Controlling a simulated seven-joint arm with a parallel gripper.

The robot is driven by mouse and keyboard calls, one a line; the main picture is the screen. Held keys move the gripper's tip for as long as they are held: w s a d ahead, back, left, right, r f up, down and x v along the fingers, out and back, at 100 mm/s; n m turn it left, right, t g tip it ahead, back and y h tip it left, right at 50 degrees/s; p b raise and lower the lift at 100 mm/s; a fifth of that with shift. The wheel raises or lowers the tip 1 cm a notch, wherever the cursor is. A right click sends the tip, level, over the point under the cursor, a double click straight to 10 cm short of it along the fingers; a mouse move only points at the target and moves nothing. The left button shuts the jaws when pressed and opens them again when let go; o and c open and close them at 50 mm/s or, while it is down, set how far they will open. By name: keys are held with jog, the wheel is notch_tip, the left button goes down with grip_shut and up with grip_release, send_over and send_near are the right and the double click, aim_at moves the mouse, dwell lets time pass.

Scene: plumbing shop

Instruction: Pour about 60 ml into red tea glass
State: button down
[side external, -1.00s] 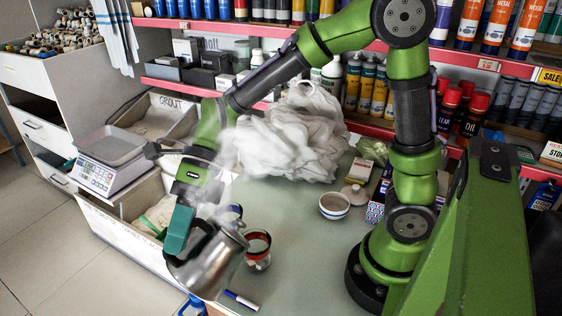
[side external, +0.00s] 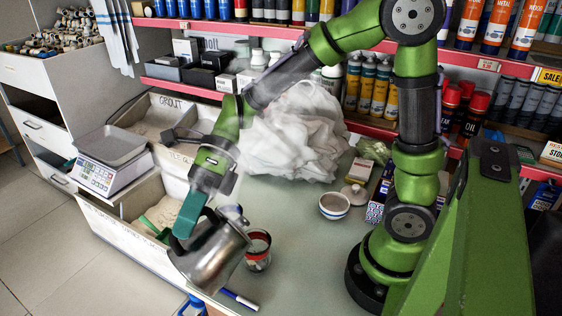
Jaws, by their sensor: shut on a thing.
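My gripper (side external: 192,212) is shut on a metal kettle (side external: 217,262), gripping it at its upper left. The kettle is tilted, with its upper end leaning right toward the red tea glass. The red tea glass (side external: 258,258) stands upright on the counter just right of the kettle, with a red band around clear glass. The kettle is close to the glass in the picture; I cannot tell whether they touch. No stream of liquid is clearly visible, and the level inside the glass is too small to tell.
A blue-and-white bowl (side external: 334,206) and a marker pen (side external: 240,299) sit on the counter (side external: 300,265). A crumpled white plastic bag (side external: 293,135) fills the back. A scale (side external: 112,160) and grout bins stand left. The counter's centre is clear.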

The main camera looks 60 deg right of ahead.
aim_at(172, 258)
jog(key=shift+r+p, duration=0.1)
jog(key=shift+p, duration=0.35)
jog(key=shift+s+d+r+y+p, duration=0.2)
jog(key=shift+d+r+y+p, duration=0.1)
jog(key=shift+d+p, duration=0.25)
jog(key=shift+s+d+r+y+p, duration=0.15)
jog(key=shift+d+y+p, duration=0.2)
jog(key=shift+p, duration=0.25)
dwell(1.2)
jog(key=a+f+h, duration=0.1)
jog(key=w+a+f+h, duration=0.1)
jog(key=a, duration=0.1)
jog(key=a+f+h, duration=0.1)
jog(key=shift+w+a+f, duration=0.1)
jog(key=shift+w+a, duration=0.05)
jog(key=shift+w, duration=0.15)
jog(key=shift+w+a+f+m+g+h+b, duration=0.2)
jog(key=shift+a+f+h, duration=0.15)
jog(key=shift+f+h, duration=0.2)
jog(key=shift+w+a+f+m+g+h+b, duration=0.1)
jog(key=shift+a+f+m+g+h+b, duration=0.15)
jog(key=shift+f+h, duration=0.25)
jog(key=shift+a, duration=0.2)
jog(key=shift+a, duration=0.1)
